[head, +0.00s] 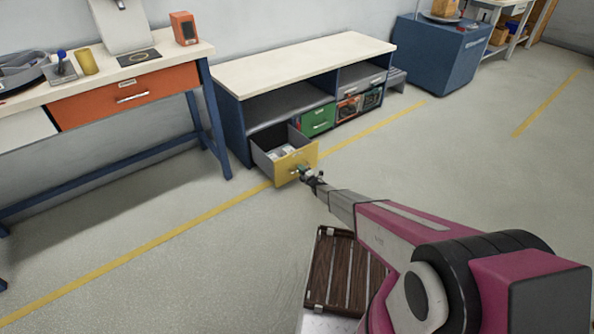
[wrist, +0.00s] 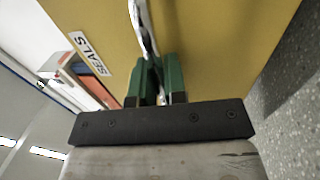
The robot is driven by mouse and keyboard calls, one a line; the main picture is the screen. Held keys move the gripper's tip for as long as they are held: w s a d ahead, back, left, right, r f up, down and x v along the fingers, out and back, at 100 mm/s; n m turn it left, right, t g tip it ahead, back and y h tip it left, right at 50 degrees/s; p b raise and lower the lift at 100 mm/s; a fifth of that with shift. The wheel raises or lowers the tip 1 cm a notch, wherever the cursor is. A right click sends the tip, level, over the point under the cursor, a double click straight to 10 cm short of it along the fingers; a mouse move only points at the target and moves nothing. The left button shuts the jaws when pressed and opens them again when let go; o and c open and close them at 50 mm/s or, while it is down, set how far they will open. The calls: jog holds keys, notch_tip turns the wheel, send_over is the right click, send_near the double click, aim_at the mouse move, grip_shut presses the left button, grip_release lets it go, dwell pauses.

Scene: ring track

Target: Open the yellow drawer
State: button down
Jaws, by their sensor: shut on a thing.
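The yellow drawer (head: 296,163) stands pulled out of the low blue cabinet (head: 235,123), with its grey inside and some pale items (head: 283,150) showing. Its yellow front fills much of the wrist view (wrist: 215,45), with a label reading SEALS (wrist: 88,53). A metal handle (wrist: 143,28) runs down the front. My gripper (wrist: 160,88) has its green fingers shut on this handle. In the head view my gripper (head: 306,173) is at the drawer front, and it covers most of the handle there.
A green drawer (head: 318,120) sits closed right of the yellow one. A workbench (head: 190,62) with an orange drawer (head: 128,94) stands at the left. A wooden slatted thing (head: 338,275) is beside my arm. The floor in front of the cabinet is clear.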

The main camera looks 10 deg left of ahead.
jog(key=shift+s+d, duration=0.3)
jog(key=c, duration=1.2)
grip_release()
